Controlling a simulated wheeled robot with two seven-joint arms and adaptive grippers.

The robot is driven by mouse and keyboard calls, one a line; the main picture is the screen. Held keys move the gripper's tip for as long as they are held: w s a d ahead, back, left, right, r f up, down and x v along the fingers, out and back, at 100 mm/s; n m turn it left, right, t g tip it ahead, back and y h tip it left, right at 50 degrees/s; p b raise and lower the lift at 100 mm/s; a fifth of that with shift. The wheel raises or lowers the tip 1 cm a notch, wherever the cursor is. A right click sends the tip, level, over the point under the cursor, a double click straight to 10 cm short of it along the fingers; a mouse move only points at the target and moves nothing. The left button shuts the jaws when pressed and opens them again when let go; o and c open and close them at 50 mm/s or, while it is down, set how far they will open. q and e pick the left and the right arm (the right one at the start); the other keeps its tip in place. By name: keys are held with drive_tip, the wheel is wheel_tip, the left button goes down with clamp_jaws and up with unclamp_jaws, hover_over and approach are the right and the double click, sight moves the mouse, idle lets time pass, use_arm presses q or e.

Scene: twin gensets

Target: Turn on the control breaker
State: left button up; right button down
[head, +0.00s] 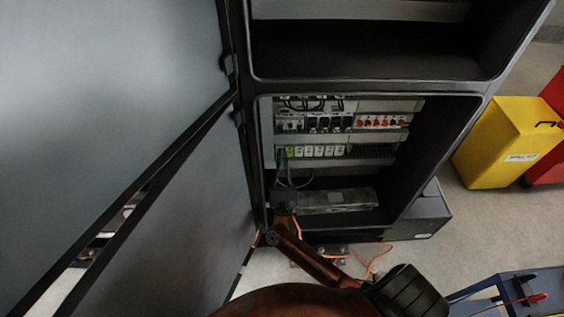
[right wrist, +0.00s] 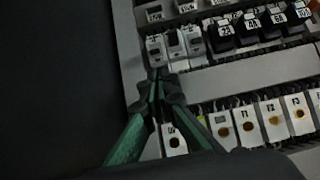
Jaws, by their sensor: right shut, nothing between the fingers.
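An open electrical cabinet holds rows of modules. In the right wrist view, a group of small white breakers (right wrist: 174,45) with dark switches sits at the left end of the upper row. It also shows in the head view (head: 292,124). Their labels are too small to read, so I cannot tell which is the control breaker. My right gripper (right wrist: 158,78) is shut and empty, its fingertips just below the leftmost breakers, over the grey strip. I cannot tell whether they touch anything. It also shows in the head view (head: 281,160). My left gripper is not in view.
Black numbered modules (right wrist: 249,27) stand right of the breakers. A row of white modules with orange dots (right wrist: 245,124) lies below. The open grey door (head: 110,120) fills the left. A yellow bin (head: 498,142) and a blue cart (head: 505,294) stand at right.

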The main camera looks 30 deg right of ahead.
drive_tip(key=x, duration=0.5)
drive_tip(key=shift+p, duration=0.3)
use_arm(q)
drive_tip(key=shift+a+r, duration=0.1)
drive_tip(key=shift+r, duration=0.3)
